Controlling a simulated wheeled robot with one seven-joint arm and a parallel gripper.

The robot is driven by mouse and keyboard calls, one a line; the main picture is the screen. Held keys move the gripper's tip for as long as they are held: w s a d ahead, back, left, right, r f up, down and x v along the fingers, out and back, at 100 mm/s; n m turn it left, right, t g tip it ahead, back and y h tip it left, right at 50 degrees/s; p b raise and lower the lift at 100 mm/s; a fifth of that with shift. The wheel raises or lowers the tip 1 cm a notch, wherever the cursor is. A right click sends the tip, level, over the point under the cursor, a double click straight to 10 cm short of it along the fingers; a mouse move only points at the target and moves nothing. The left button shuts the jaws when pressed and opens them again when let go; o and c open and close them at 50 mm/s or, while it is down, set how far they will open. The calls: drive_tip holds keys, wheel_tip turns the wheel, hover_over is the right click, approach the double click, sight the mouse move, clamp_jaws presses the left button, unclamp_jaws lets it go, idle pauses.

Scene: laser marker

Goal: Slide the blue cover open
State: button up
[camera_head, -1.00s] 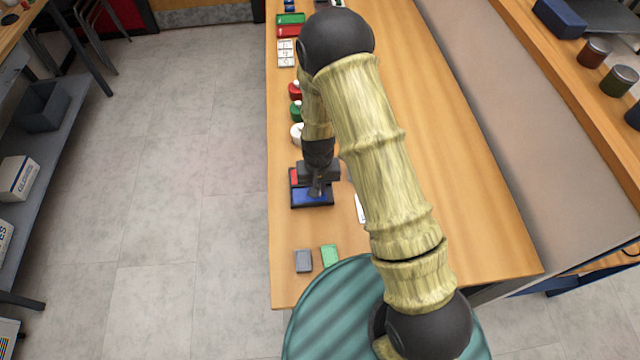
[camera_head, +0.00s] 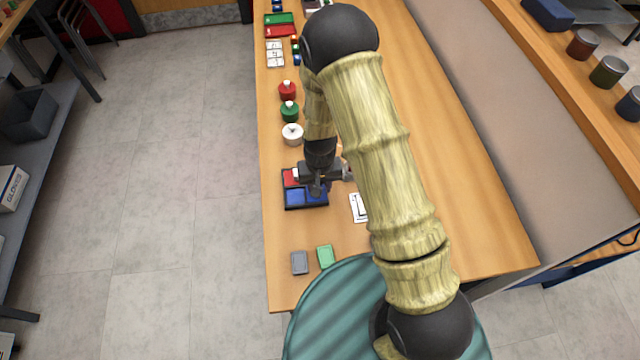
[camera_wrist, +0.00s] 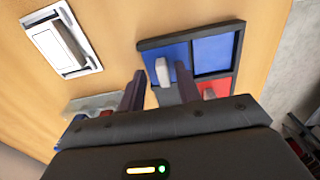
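A dark-framed tray (camera_wrist: 190,32) lies on the wooden table; it also shows in the head view (camera_head: 287,206). In the wrist view its blue cover (camera_wrist: 181,52), with a pale upright handle (camera_wrist: 162,72), is on the left of the blue row. A second blue area (camera_wrist: 212,54) lies right of it behind a dark divider; it looks recessed. A red part (camera_wrist: 216,86) with a grey handle lies below, partly hidden by my gripper. My gripper (camera_wrist: 160,68) is open above the tray, its fingers apart on either side of the blue cover's handle. In the head view my gripper (camera_head: 318,188) hides part of the tray.
A white switch-like plate (camera_wrist: 64,42) lies beside the tray. White (camera_head: 292,133), green (camera_head: 289,111) and red (camera_head: 287,90) knobbed items stand behind it. Grey (camera_head: 299,263) and green (camera_head: 326,256) blocks lie near the front edge. The table right of my arm is clear.

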wheel_tip(320, 180, up, 17)
drive_tip(key=b, duration=0.2)
drive_tip(key=shift+r+b, duration=0.2)
drive_tip(key=shift+b, duration=0.15)
idle(0.6)
drive_tip(key=s+d+r+m+t, duration=0.1)
drive_tip(key=s+d+r, duration=0.3)
drive_tip(key=s+d, duration=0.6)
drive_tip(key=d+t, duration=0.1)
drive_tip(key=d, duration=0.3)
drive_tip(key=shift+s+d+r+t, duration=0.2)
drive_tip(key=shift+s+d+t, duration=0.05)
drive_tip(key=shift+s+t, duration=0.05)
drive_tip(key=shift+w, duration=0.15)
idle(2.6)
drive_tip(key=shift+s+d, duration=0.1)
drive_tip(key=shift+s, duration=0.1)
